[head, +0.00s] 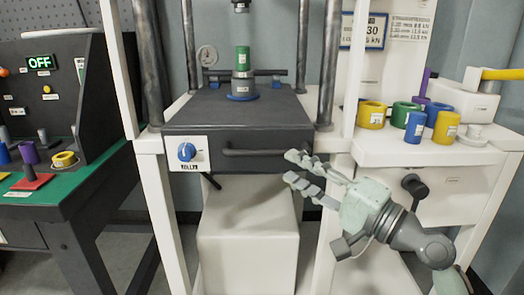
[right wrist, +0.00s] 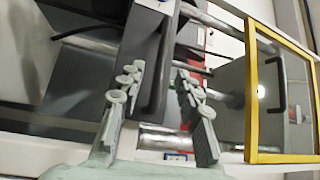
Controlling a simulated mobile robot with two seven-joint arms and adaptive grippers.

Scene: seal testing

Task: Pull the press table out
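The press table (head: 290,104) is a dark grey slab between the steel columns of the press, with a dark bar handle (head: 255,153) across its front. A green cylinder (head: 242,58) stands upright on a blue-rimmed fixture (head: 243,88) on the table. My right gripper (head: 291,167) is open and empty in front of the handle's right end. In the right wrist view its fingers (right wrist: 155,92) lie on either side of a dark bar (right wrist: 158,85), which looks like the handle; I see no finger closed on it. My left gripper is out of view.
A roller knob panel (head: 187,153) sits left of the handle. A white box (head: 248,240) stands below. The right shelf (head: 400,153) holds several coloured rings and cylinders. A yellow-framed guard (right wrist: 250,90) shows in the wrist view. A green-topped bench (head: 90,178) stands left.

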